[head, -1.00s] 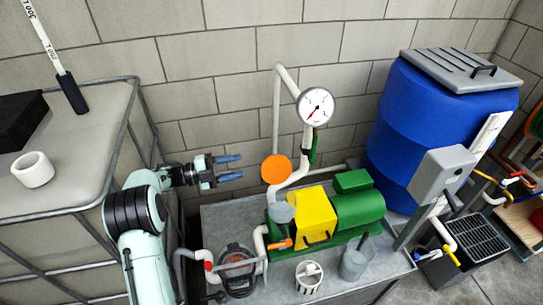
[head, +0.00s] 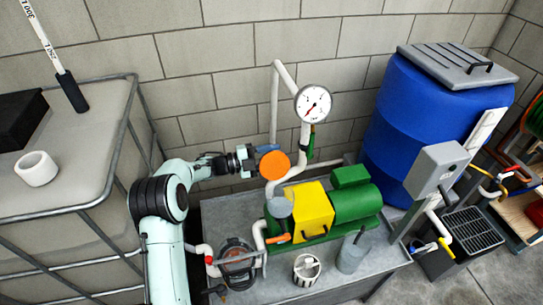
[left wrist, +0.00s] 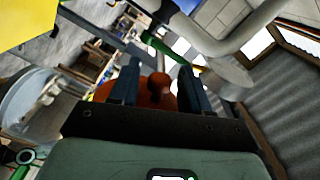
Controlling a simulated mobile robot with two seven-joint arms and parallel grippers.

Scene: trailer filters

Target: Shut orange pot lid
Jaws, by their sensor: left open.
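The orange lid (head: 274,166) stands raised as a round disc beside the white pipe, above the left end of the green pump. In the left wrist view, the orange lid (left wrist: 148,96) shows its knob between my fingers. My left gripper (head: 264,150) is at the lid's far side, its fingertips partly hidden by the disc. In the wrist view, my left gripper (left wrist: 158,78) is open, with one finger on each side of the knob. I cannot tell whether they touch it. A grey round pot-like part (head: 279,208) sits below the lid. My right gripper is not in view.
A pressure gauge (head: 313,103) on the white pipe stands close right of the lid. A yellow box (head: 308,212) and green pump (head: 350,205) sit on the grey bench (head: 225,207). A blue barrel (head: 420,130) stands at the right. A block wall is behind.

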